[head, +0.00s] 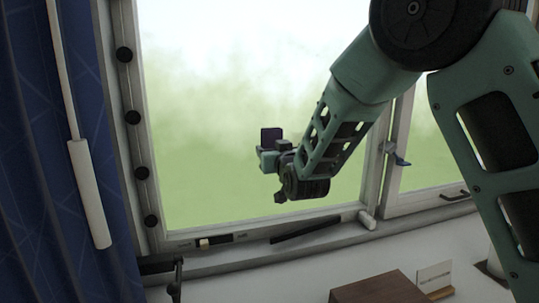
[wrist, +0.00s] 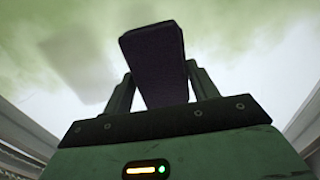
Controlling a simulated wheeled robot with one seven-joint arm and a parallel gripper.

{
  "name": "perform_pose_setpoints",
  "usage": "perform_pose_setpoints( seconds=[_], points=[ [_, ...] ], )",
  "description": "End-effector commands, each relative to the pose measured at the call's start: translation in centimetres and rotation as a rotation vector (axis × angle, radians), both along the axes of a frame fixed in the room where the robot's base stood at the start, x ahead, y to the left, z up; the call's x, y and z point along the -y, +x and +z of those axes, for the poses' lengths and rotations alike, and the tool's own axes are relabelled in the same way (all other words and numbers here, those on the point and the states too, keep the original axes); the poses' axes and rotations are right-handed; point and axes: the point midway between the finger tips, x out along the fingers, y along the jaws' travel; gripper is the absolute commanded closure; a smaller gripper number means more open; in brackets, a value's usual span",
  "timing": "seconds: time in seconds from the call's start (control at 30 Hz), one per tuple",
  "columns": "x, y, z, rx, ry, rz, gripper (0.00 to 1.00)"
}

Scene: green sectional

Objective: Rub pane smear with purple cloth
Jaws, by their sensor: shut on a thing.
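The purple cloth (head: 271,135) is a dark, flat, folded block in front of the large window pane (head: 210,120). My gripper (head: 273,153) is shut on it. In the wrist view the cloth (wrist: 153,60) stands up between the two fingers of my gripper (wrist: 162,88). A faint grey patch, likely the smear (wrist: 75,62), shows on the pane to the left of the cloth in the wrist view. I cannot make out the smear in the head view. Whether the cloth touches the glass cannot be told.
A blue curtain (head: 45,150) and a white rod (head: 90,195) hang at the left. The window frame has several dark knobs on its left side. A brown box (head: 380,289) and a small white card (head: 434,275) stand below the sill at the right.

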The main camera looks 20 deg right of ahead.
Motion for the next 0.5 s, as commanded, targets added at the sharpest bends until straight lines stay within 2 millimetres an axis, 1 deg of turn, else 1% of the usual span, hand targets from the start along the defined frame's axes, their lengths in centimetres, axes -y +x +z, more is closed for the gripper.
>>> perform_pose_setpoints(
  seconds=[0.03,0.2,0.5],
  points=[
    [0.6,0.0,-0.2,0.001,0.000,-0.003,0.60],
    [2.0,-0.1,-0.2,0.001,0.001,-0.003,0.60],
    [3.1,-0.1,-0.2,0.000,0.000,-0.003,0.60]
  ],
)
